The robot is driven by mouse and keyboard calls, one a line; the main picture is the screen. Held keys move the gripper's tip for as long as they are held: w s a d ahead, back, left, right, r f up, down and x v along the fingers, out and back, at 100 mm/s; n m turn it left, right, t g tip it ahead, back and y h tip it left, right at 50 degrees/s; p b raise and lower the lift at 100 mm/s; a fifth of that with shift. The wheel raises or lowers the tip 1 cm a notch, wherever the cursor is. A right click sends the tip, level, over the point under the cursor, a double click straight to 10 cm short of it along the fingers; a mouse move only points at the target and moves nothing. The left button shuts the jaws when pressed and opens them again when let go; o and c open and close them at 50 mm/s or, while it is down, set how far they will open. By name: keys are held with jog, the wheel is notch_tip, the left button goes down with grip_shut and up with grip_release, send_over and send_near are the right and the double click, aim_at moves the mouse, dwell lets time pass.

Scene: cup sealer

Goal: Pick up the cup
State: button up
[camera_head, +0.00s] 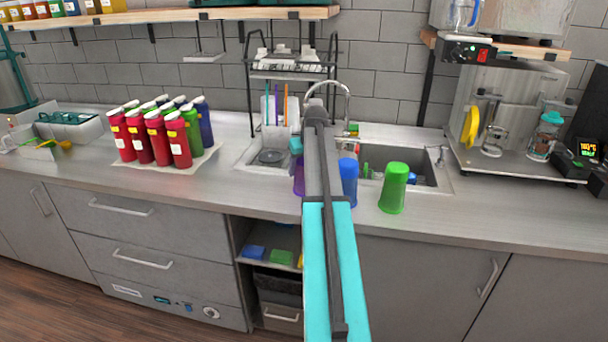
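Three cups stand upside down in a row on the counter in front of the sink. The green cup (394,188) is at the right and fully in view. The blue cup (349,182) is just right of my arm, partly covered by it. The purple cup (298,180) is left of my arm and mostly hidden by it. My arm reaches up the middle of the picture, over the cups. I cannot make out my gripper's fingers; they are hidden behind the arm links. No cup is seen lifted.
A sink (425,166) with a tap and a dish rack (290,68) lie behind the cups. Several red, green and blue bottles (155,135) stand on a tray at left. A machine (515,115) with a glass jug is at right. The counter right of the green cup is clear.

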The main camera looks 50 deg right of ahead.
jog(key=shift+r+b, duration=0.95)
jog(key=shift+r, duration=2.8)
jog(key=w+a+f+n, duration=0.1)
jog(key=w+a, duration=0.2)
jog(key=a, duration=0.6)
jog(key=w+a+f+n+y, duration=0.1)
jog(key=w+a+f, duration=0.1)
jog(key=a, duration=0.8)
jog(key=w+a+f, duration=0.1)
jog(key=w+a, duration=0.2)
jog(key=a, duration=0.6)
jog(key=s+a+f+n, duration=0.1)
jog(key=s+a, duration=0.1)
jog(key=a, duration=1.1)
jog(key=s+a+f+n+y+b, duration=0.1)
jog(key=s+a+f, duration=0.1)
jog(key=a, duration=1.2)
jog(key=shift+a+f+n, duration=0.15)
jog(key=shift+a+n, duration=0.15)
jog(key=shift+n, duration=0.1)
